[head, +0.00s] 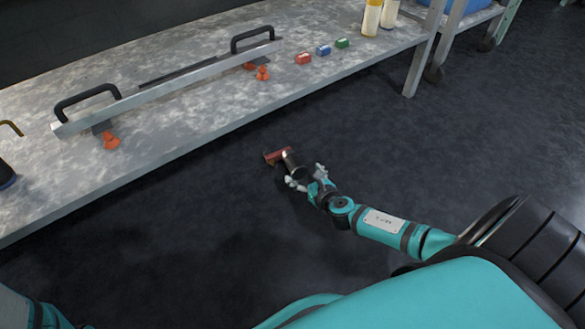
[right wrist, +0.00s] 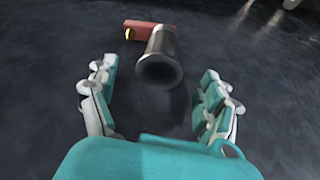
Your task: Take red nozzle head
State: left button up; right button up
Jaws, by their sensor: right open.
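A red block-shaped head (head: 276,156) with a dark cylinder (head: 291,161) on it shows just beyond my right gripper (head: 308,176), off the table's front edge. In the right wrist view the red head (right wrist: 146,31) is at the top, and the metallic cylinder (right wrist: 162,52) points its round end toward me. My right gripper (right wrist: 162,80) is open, its fingers on either side of the cylinder's near end with gaps showing. I cannot tell whether the piece rests on the floor. Another small red block (head: 303,58) lies on the table. My left gripper is out of view.
The grey table (head: 200,90) runs along the back, with blue (head: 323,50) and green (head: 342,43) blocks, a metal bar with black handles (head: 170,90), orange clamps (head: 111,141) and yellow-white bottles (head: 371,18). A table leg (head: 420,68) stands right. The dark floor around my right gripper looks clear.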

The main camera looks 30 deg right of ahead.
aim_at(300, 172)
jog(key=b+x, duration=0.4)
jog(key=shift+w+d+f, duration=0.1)
jog(key=shift+w+f, duration=0.05)
jog(key=shift+f, duration=0.05)
jog(key=shift+w, duration=0.45)
jog(key=c, duration=1.6)
jog(key=shift+o, duration=0.2)
jog(key=shift+r, duration=0.15)
